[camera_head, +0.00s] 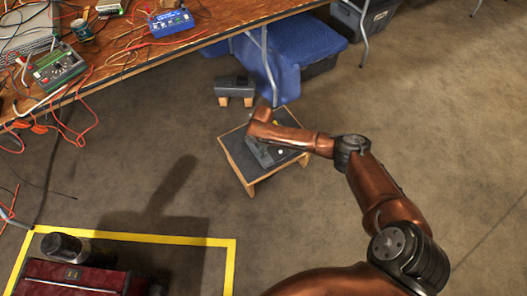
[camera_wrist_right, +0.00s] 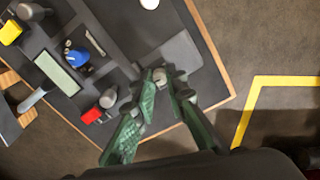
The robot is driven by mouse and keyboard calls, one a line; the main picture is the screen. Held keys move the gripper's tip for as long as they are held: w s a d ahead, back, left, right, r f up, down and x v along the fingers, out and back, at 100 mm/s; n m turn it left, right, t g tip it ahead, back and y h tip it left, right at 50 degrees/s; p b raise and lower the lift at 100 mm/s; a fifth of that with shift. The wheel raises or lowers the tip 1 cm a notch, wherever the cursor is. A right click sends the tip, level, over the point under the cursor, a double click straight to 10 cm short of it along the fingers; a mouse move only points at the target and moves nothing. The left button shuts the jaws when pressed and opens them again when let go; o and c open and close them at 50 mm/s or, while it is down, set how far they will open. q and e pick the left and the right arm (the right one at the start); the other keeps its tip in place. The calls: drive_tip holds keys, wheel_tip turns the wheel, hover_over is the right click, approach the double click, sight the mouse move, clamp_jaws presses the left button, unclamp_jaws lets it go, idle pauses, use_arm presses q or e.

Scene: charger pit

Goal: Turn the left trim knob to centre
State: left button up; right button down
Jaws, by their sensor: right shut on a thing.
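A dark grey device (camera_wrist_right: 100,22) with a pale screen (camera_wrist_right: 57,73) lies on a small wooden stand; it also shows in the head view (camera_head: 266,154), partly under my right arm. In the right wrist view my right gripper (camera_wrist_right: 159,78) has its green fingers closed around a small grey knob (camera_wrist_right: 158,75) near the device's edge. The fingers hide much of this knob, and I cannot read its pointer or which trim knob it is. Another grey knob (camera_wrist_right: 108,98) stands beside a red part (camera_wrist_right: 91,116). My left gripper is not in view.
A blue part (camera_wrist_right: 77,57) and a yellow part (camera_wrist_right: 11,32) also show on the device. The stand (camera_head: 238,158) has a dark top. A grey block (camera_head: 234,86) sits behind it. A cluttered workbench (camera_head: 130,60) is at the back left. Floor around the stand is mostly clear.

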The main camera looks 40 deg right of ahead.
drive_tip(key=shift+n, duration=0.3)
drive_tip(key=c, duration=2.2)
unclamp_jaws()
wheel_tip(320, 180, up, 12)
